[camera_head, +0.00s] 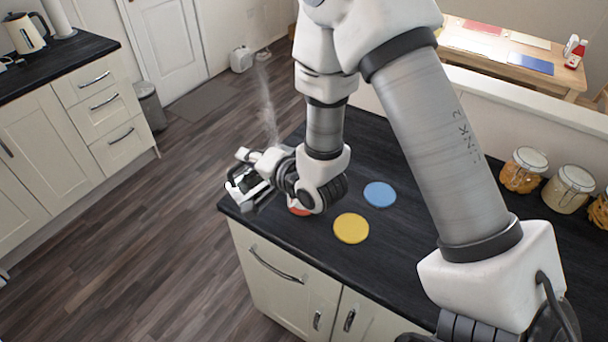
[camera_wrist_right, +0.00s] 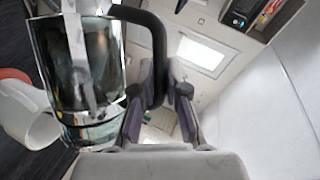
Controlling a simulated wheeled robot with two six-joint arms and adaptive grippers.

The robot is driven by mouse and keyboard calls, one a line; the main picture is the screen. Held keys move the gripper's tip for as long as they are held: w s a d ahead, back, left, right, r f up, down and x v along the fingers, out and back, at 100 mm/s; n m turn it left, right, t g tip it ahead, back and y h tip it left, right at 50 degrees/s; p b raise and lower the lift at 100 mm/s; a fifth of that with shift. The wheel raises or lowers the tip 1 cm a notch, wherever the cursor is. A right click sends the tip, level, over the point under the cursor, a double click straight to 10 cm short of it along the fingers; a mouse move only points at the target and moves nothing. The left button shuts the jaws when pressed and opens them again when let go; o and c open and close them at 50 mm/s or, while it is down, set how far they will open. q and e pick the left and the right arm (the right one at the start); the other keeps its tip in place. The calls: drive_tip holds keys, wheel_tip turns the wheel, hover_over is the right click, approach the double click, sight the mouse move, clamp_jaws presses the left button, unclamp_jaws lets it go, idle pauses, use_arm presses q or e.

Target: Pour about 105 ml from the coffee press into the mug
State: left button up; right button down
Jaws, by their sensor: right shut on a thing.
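The coffee press (camera_head: 243,187), glass in a chrome frame, is above the near left corner of the dark counter. It looks strongly tilted. It fills the left of the right wrist view (camera_wrist_right: 104,62). My right gripper (camera_head: 272,178) is shut on its black handle (camera_wrist_right: 158,40). The white mug (camera_wrist_right: 32,122) shows beside the press at the left edge of the right wrist view, next to an orange-red coaster (camera_wrist_right: 14,75). In the head view my wrist hides the mug, and I cannot tell whether liquid is flowing. My left gripper is not in view.
A yellow disc (camera_head: 351,228) and a blue disc (camera_head: 380,194) lie flat on the counter (camera_head: 400,258) right of my gripper. Several lidded jars (camera_head: 523,170) stand at the right. Steam (camera_head: 267,105) rises behind my gripper. The counter's left edge is close to the press.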

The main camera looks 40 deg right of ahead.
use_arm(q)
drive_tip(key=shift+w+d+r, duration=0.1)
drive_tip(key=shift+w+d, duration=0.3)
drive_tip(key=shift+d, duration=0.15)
use_arm(e)
drive_tip(key=shift+d+r+m, duration=0.3)
drive_tip(key=shift+r, duration=0.2)
idle(0.4)
